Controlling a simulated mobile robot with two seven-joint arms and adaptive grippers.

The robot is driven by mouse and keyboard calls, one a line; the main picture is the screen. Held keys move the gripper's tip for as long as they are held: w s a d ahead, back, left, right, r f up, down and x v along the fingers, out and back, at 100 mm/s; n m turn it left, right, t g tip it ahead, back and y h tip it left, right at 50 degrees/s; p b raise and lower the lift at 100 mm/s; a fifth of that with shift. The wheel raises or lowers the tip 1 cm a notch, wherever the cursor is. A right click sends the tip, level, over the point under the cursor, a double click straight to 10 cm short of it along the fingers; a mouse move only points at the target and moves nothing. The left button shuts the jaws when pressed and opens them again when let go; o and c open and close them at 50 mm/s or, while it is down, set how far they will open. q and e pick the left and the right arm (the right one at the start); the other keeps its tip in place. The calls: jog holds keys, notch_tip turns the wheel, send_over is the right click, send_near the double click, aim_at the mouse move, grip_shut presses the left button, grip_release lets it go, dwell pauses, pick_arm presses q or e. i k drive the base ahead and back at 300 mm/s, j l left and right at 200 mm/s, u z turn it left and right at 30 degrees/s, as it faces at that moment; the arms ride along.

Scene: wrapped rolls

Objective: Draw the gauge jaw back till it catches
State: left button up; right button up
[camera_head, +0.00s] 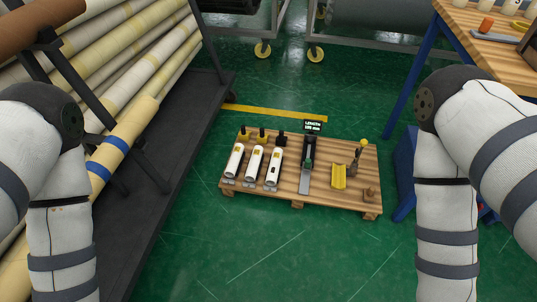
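A length gauge (306,178) stands on a low wooden pallet board (325,199) in the middle of the view. It has a long grey rail, a dark upright body at its far part, and a small black display (313,126) with green text that seems to read a length in mm. A small dark green piece (308,164) sits on the rail and may be the jaw; its exact position is too small to tell. My two arms come in from the left and right sides and run down out of the bottom edge. Neither gripper shows.
Three white wrapped rolls (254,163) lie left of the gauge, with yellow and black knobs behind them. A yellow cradle (339,177) and a yellow-knobbed lever (363,143) stand right. A roll rack (130,225) is left, a wooden workbench (470,25) right. Green floor in front is clear.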

aim_at(307, 166)
jog(key=i+l, duration=0.2)
jog(key=i, duration=0.2)
jog(key=i+l, duration=0.2)
jog(key=i, duration=0.25)
jog(key=i+l, duration=0.2)
jog(key=i, duration=0.2)
